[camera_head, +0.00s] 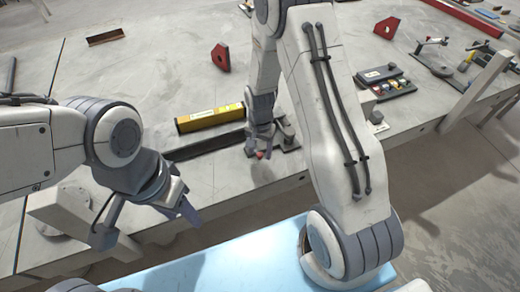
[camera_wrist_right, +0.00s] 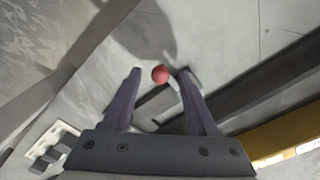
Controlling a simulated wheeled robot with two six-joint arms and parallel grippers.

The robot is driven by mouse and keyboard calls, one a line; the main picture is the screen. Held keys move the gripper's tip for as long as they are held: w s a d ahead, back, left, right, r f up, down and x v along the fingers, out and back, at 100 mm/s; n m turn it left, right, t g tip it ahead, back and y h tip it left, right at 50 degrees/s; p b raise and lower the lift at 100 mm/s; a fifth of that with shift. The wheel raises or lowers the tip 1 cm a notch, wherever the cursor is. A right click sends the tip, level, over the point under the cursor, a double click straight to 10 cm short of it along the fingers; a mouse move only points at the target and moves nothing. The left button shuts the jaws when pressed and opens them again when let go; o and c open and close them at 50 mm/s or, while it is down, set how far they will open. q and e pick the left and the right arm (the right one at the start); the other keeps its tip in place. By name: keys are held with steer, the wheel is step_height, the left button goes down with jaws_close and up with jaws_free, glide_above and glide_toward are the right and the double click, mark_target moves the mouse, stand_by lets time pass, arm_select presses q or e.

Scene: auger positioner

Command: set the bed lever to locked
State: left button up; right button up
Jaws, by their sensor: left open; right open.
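A red ball knob (camera_head: 261,154), apparently the end of the bed lever, shows low on the bench's front part in the head view. In the right wrist view the red knob (camera_wrist_right: 160,75) sits between the tips of my right gripper (camera_wrist_right: 159,82). The fingers stand apart on either side of it, and I see no clear contact. The lever's arm and base are mostly hidden; a small dark plate shows below the knob. In the head view my right gripper (camera_head: 262,143) points down at the knob. My left gripper (camera_head: 148,226) is open and empty over the bench's front edge.
A yellow level (camera_head: 210,118) and a dark rail or slot (camera_head: 205,146) lie left of my right gripper. A red triangular block (camera_head: 221,56) stands farther back. Much of the grey bench (camera_head: 140,75) is clear.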

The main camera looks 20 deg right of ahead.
jaws_close()
stand_by(1.5)
